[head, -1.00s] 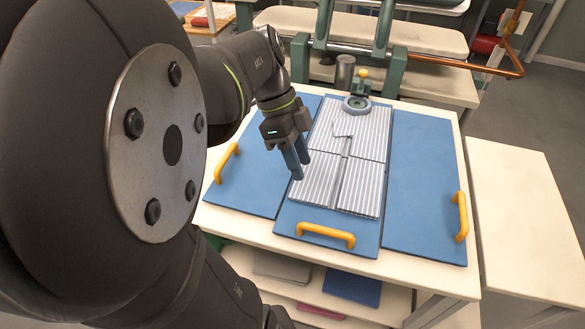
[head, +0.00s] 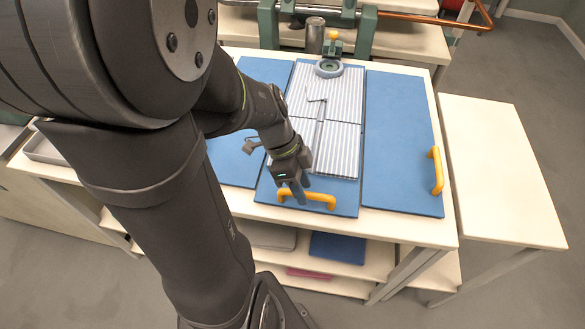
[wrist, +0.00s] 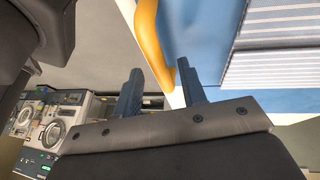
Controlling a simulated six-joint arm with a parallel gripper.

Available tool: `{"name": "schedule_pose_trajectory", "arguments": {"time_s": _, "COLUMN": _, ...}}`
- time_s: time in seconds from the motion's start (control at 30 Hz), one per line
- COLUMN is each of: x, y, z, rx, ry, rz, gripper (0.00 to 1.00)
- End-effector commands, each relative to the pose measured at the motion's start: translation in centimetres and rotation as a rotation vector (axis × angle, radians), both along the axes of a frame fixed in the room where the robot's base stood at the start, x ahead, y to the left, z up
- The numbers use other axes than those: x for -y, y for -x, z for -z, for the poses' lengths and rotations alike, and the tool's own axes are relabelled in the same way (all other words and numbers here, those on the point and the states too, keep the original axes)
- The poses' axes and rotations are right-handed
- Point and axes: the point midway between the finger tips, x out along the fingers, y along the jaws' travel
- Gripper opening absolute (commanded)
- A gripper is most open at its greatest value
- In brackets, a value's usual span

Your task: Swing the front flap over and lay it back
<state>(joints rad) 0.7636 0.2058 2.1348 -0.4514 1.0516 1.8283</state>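The front flap (head: 346,188) is the blue middle board, lying flat, with a yellow handle (head: 324,198) at its front edge. A striped grey-and-white folded garment (head: 345,90) lies flat on the middle of the board. My gripper (head: 300,194) is at the left part of that handle, fingers pointing down. In the wrist view the two fingers (wrist: 160,82) are apart, with the yellow handle (wrist: 150,38) just past and between their tips. I cannot tell whether a finger touches it. The fingers partly hide the handle's left part in the head view.
Blue side flaps lie flat at left (head: 232,155) and right (head: 400,150); the right one has a yellow handle (head: 437,170). A round grey collar piece (head: 329,68) sits at the back. A bare side table (head: 500,170) stands at right. Shelves are below.

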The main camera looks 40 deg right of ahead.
Motion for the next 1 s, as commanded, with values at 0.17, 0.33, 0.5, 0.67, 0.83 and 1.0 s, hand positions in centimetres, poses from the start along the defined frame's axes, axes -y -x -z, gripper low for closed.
{"name": "schedule_pose_trajectory", "arguments": {"time_s": 0.17, "x": 0.0, "y": 0.1, "z": 0.2, "rx": 0.000, "ry": 0.000, "rz": -0.001, "gripper": 0.38}}
{"name": "schedule_pose_trajectory", "arguments": {"time_s": 0.33, "x": 0.0, "y": 0.1, "z": 0.2, "rx": 0.000, "ry": 0.000, "rz": -0.001, "gripper": 0.30}}
{"name": "schedule_pose_trajectory", "arguments": {"time_s": 0.5, "x": 0.0, "y": 0.1, "z": 0.2, "rx": 0.000, "ry": 0.000, "rz": -0.001, "gripper": 0.00}}
{"name": "schedule_pose_trajectory", "arguments": {"time_s": 0.67, "x": 0.0, "y": 0.1, "z": 0.2, "rx": 0.000, "ry": 0.000, "rz": -0.001, "gripper": 0.00}}
{"name": "schedule_pose_trajectory", "arguments": {"time_s": 0.83, "x": 0.1, "y": 0.0, "z": -0.2, "rx": -0.010, "ry": -0.011, "rz": -0.001, "gripper": 0.00}}
{"name": "schedule_pose_trajectory", "arguments": {"time_s": 1.0, "x": 0.5, "y": -0.3, "z": -1.6, "rx": -0.048, "ry": -0.049, "rz": -0.001, "gripper": 0.00}}
